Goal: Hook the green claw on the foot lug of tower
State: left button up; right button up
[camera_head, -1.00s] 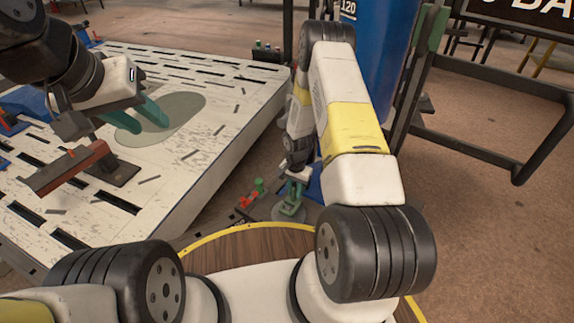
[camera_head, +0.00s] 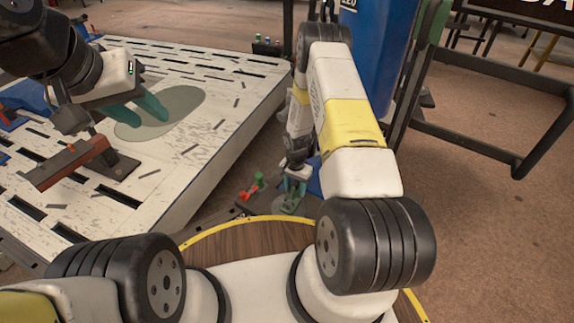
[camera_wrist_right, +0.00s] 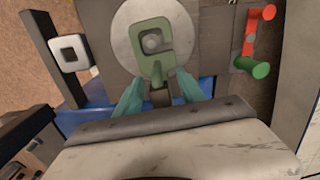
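The green claw (camera_wrist_right: 153,36) shows in the right wrist view as a squared hook in front of a pale grey disc (camera_wrist_right: 128,40). Its dark shank (camera_wrist_right: 160,97) lies between the teal fingers of my right gripper (camera_wrist_right: 160,80). The fingers stand apart, with small gaps visible beside the shank. In the head view my right gripper (camera_head: 291,197) is low over the disc, and its fingers mostly hide the claw. My left gripper (camera_head: 137,112) is open and empty above the white slotted bench. I cannot clearly identify the tower's foot lug.
A red bar with red and green knobs (camera_wrist_right: 250,40) is right of the claw. A dark post with a white square fitting (camera_wrist_right: 70,52) stands left. The white bench (camera_head: 215,135), a blue cylinder (camera_head: 378,60) and a dark frame (camera_head: 470,148) flank my right arm.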

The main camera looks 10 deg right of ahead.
jog(key=shift+r, duration=3.9)
jog(key=shift+r, duration=0.15)
jog(key=s+r+n+t, duration=0.2)
jog(key=r, duration=1.4)
jog(key=s+r+n+t, duration=0.1)
jog(key=s+r+n, duration=0.1)
jog(key=r, duration=1.4)
jog(key=s+a+r+n+t+y, duration=0.1)
jog(key=s+r+n, duration=0.1)
jog(key=s+r, duration=0.5)
jog(key=s+a+r+n+t+y, duration=0.1)
jog(key=s+a+r+n+t, duration=0.1)
jog(key=s+r, duration=0.5)
jog(key=s, duration=0.6)
jog(key=shift+s+a+r+n, duration=0.15)
jog(key=shift+a+r+n, duration=0.15)
jog(key=shift+r, duration=0.1)
